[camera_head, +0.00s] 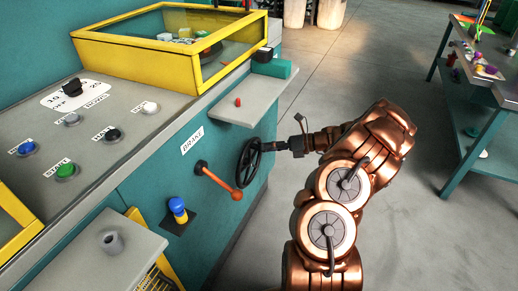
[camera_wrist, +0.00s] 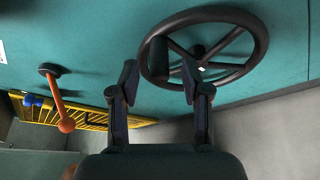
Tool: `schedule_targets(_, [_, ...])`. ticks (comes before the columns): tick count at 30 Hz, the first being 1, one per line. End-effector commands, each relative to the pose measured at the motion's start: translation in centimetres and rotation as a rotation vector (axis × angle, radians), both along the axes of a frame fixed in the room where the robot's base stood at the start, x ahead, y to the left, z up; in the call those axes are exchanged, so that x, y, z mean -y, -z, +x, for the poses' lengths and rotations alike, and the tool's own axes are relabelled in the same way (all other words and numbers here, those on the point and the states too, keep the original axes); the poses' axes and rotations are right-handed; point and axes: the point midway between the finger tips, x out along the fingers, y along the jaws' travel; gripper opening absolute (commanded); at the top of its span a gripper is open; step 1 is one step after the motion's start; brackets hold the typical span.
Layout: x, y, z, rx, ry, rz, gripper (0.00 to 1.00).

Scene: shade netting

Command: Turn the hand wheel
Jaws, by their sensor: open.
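The black spoked hand wheel (camera_head: 249,162) is mounted on the teal side panel of the machine. In the wrist view the hand wheel (camera_wrist: 256,50) fills the upper right, with a dark upright handle knob (camera_wrist: 161,57) at the left of its rim. My gripper (camera_head: 284,146) reaches in from the right, close to the wheel's right side. In the wrist view my gripper (camera_wrist: 159,82) is open, its fingers apart on either side of the lower-left rim and knob. Nothing is gripped. Whether a finger touches the rim, I cannot tell.
An orange brake lever (camera_head: 220,181) sticks out left of the wheel, and a blue-and-yellow knob (camera_head: 178,208) is further left. A grey shelf (camera_head: 250,100) with a red button juts out above the wheel. Open floor (camera_head: 420,200) lies to the right, before a teal workbench (camera_head: 490,120).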

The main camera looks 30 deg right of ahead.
Motion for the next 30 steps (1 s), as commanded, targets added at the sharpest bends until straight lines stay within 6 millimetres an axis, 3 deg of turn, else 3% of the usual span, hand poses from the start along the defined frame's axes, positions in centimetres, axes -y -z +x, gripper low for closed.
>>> schedule_targets(9, [-2.4,0.9,2.1,0.000,-0.003,0.003,0.47])
schedule_targets(19, [-2.7,0.9,2.3,0.000,-0.005,0.002,0.46])
schedule_targets(30, [-2.6,0.9,2.3,-0.001,-0.004,0.001,0.08])
